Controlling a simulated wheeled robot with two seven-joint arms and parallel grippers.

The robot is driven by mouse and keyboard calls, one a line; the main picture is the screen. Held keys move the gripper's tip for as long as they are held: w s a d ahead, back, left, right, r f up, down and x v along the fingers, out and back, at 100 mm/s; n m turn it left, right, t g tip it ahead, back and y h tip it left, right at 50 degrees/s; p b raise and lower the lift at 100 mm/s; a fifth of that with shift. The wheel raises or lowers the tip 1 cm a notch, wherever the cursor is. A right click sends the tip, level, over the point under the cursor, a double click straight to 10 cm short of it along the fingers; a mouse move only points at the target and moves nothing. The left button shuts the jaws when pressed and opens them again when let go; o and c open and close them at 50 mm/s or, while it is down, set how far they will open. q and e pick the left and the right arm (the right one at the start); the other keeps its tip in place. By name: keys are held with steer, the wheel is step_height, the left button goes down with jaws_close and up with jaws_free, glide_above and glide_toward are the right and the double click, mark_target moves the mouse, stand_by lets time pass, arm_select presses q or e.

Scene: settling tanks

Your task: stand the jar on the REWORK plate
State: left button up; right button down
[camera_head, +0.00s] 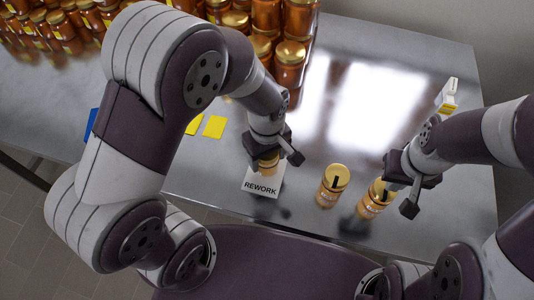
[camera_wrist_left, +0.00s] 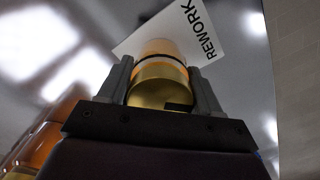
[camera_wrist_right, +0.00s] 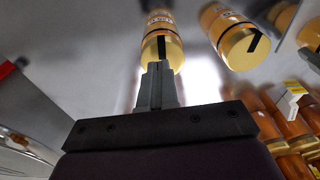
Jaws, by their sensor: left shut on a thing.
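My left gripper (camera_head: 268,156) is shut on a jar (camera_head: 268,166) with a gold lid and orange-brown body. The jar also shows between the fingers in the left wrist view (camera_wrist_left: 160,80). It is over the white REWORK plate (camera_head: 262,187), partly covering it. I cannot tell whether its base touches the plate. My right gripper (camera_head: 398,182) is shut, its fingers together and empty in the right wrist view (camera_wrist_right: 156,84). The fingertips are close to the lid of another jar (camera_head: 373,200); contact is unclear.
A jar (camera_head: 332,185) with a dark strip on its lid stands between the grippers. Many jars (camera_head: 290,62) are massed at the back left. Yellow cards (camera_head: 214,127) lie left of the plate. A small white block (camera_head: 446,95) stands at the right. The table's centre back is clear.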

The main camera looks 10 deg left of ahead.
arm_select(q)
steer(key=o, duration=1.2)
steer(key=shift+f, duration=0.1)
step_height(320, 180, up, 12)
steer(key=shift+f+p, duration=0.1)
steer(key=shift+p, duration=0.5)
steer(key=shift+s+a+f+m+t, duration=0.25)
steer(key=shift+s+a+f+m, duration=0.35)
steer(key=shift+a+m, duration=0.9)
steer(key=shift+s+a+f+m+t, duration=0.2)
steer(key=shift+s+a+f+m, duration=0.3)
steer(key=shift+a+m, duration=0.95)
steer(key=shift+s+a+f+m+t, duration=0.25)
steer(key=shift+s+a+f+m, duration=0.35)
steer(key=shift+a+m, duration=0.9)
